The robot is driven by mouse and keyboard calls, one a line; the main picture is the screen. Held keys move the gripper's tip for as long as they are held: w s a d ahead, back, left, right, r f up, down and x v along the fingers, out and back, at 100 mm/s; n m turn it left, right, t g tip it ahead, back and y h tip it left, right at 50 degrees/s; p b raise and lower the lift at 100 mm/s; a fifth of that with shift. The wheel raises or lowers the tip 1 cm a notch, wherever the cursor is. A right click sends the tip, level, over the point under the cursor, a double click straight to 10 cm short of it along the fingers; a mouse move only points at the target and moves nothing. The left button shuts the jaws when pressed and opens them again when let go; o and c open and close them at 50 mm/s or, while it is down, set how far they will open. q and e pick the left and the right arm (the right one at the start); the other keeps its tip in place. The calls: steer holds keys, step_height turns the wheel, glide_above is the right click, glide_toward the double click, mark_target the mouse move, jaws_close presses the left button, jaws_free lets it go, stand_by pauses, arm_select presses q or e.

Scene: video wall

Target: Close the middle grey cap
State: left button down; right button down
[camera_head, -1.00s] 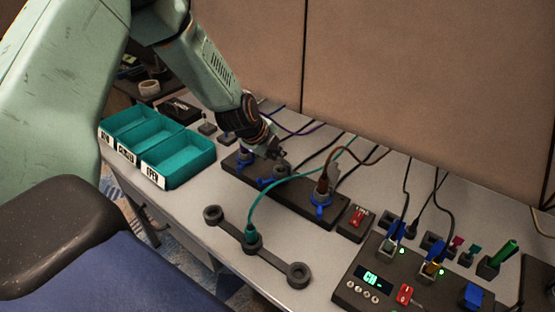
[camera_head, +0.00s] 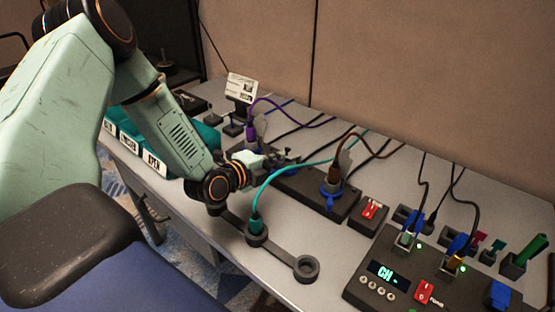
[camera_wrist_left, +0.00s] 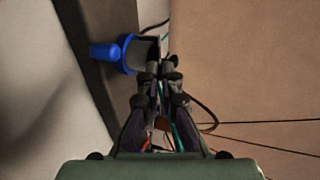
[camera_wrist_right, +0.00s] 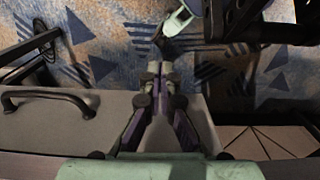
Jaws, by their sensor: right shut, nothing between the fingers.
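The black strip (camera_head: 306,187) holds a row of blue-ringed sockets. A purple plug (camera_head: 250,133) stands in the left socket and a brown plug (camera_head: 334,174) in the right one, each beside a raised grey cap. The middle socket is hidden behind my left gripper (camera_head: 290,158) in the head view. In the left wrist view, a blue ring (camera_wrist_left: 126,53) with a grey inside and what looks like a raised grey cap (camera_wrist_left: 148,47) sits just beyond the left fingertips (camera_wrist_left: 161,68), which are together. Contact is unclear. My right gripper (camera_wrist_right: 160,68) is shut and empty, above the floor.
A teal cable plug (camera_head: 255,226) stands in a dark three-ring holder (camera_head: 306,268) in front of the strip. A red switch box (camera_head: 372,211) and a control box (camera_head: 395,290) lie to the right. Teal bins (camera_head: 130,130) stand left, partly behind my arm.

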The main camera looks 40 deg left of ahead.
arm_select(q)
step_height(320, 180, down, 2)
steer(key=t+b, duration=0.2)
steer(key=b, duration=0.1)
steer(key=shift+s+f, duration=0.15)
steer(key=shift+f+t+b, duration=0.2)
steer(key=shift+t+b, duration=0.6)
steer(key=shift+b, duration=0.35)
steer(key=c, duration=1.6)
jaws_free()
steer(key=shift+o, duration=0.2)
steer(key=shift+s, duration=0.15)
steer(key=shift+s+a, duration=0.15)
steer(key=shift+s, duration=1.7)
steer(key=shift+s+a, duration=0.15)
steer(key=shift+s, duration=1.65)
